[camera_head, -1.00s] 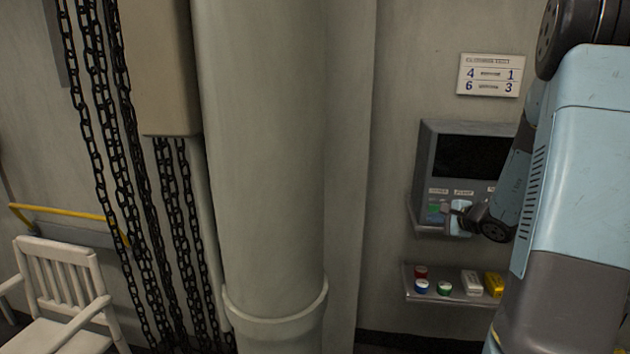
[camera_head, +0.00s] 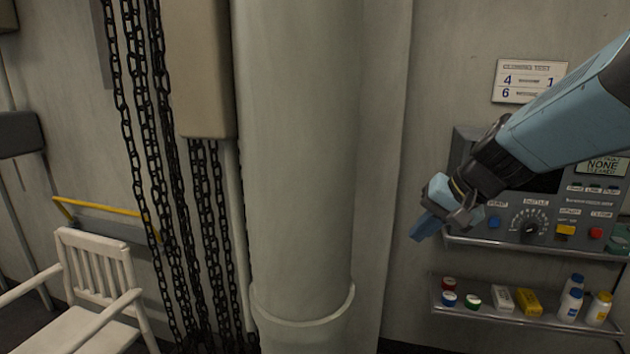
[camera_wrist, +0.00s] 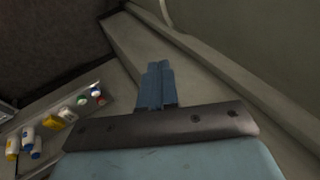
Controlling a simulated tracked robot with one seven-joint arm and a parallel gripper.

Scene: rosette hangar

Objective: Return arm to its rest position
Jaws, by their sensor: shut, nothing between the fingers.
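My arm reaches in from the right edge of the head view. My gripper (camera_head: 428,226) has blue fingers and points down and to the left, in front of the left part of the grey wall console. The fingers are together with nothing between them. In the wrist view my gripper (camera_wrist: 158,72) also shows its blue fingers side by side and empty. My forearm hides much of the console's dark screen.
The grey console (camera_head: 510,220) has a dial and buttons. Below it a wall shelf (camera_head: 520,318) holds small jars, boxes and bottles. A thick pillar (camera_head: 295,160) stands left of my gripper. Chains (camera_head: 165,150) and a white chair (camera_head: 95,275) are farther left.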

